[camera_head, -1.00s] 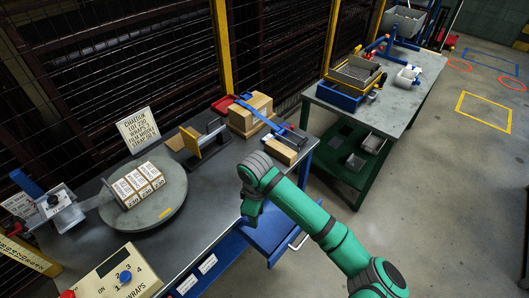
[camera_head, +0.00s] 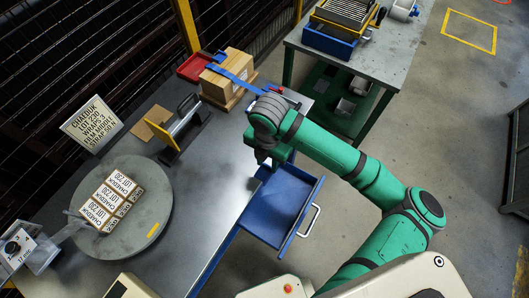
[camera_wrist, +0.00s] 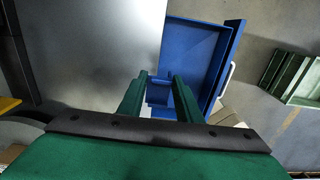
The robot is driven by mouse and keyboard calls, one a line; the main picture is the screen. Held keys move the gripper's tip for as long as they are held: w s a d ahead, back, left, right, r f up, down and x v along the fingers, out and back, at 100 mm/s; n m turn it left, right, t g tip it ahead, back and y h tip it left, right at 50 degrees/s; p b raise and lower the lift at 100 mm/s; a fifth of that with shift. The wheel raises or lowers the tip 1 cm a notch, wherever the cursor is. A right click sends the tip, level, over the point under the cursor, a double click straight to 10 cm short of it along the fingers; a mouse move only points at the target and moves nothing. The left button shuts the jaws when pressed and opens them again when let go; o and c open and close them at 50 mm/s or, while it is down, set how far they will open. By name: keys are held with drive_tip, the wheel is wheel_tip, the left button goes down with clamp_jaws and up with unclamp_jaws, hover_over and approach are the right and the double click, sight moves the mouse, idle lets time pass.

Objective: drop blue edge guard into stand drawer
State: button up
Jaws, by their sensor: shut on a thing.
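The stand drawer (camera_head: 283,208) is blue, pulled out from the bench front, with a pale handle on its outer face. It also shows in the wrist view (camera_wrist: 195,55), where its visible floor looks bare. My gripper (camera_head: 268,160) is over the bench's front edge, at the drawer's inner end. In the wrist view, my gripper (camera_wrist: 159,88) is shut on a small blue piece, the blue edge guard (camera_wrist: 158,96), held between the two green fingers. Its lower part and its height above the drawer are hard to tell. In the head view my gripper mostly hides it.
On the bench (camera_head: 215,185) stand a round turntable (camera_head: 157,205) with labelled boxes, a yellow-edged holder (camera_head: 180,125) and a strapped carton (camera_head: 228,75). A red tray (camera_head: 193,67) is behind. Another table (camera_head: 385,65) stands at the upper right.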

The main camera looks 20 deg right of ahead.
sight(268, 166)
drive_tip(key=shift+f, duration=2.7)
drive_tip(key=o, duration=1.1)
drive_tip(key=shift+s, duration=0.1)
drive_tip(key=shift+r, duration=0.1)
wheel_tip(268, 166, up, 11)
drive_tip(key=shift+f, duration=0.2)
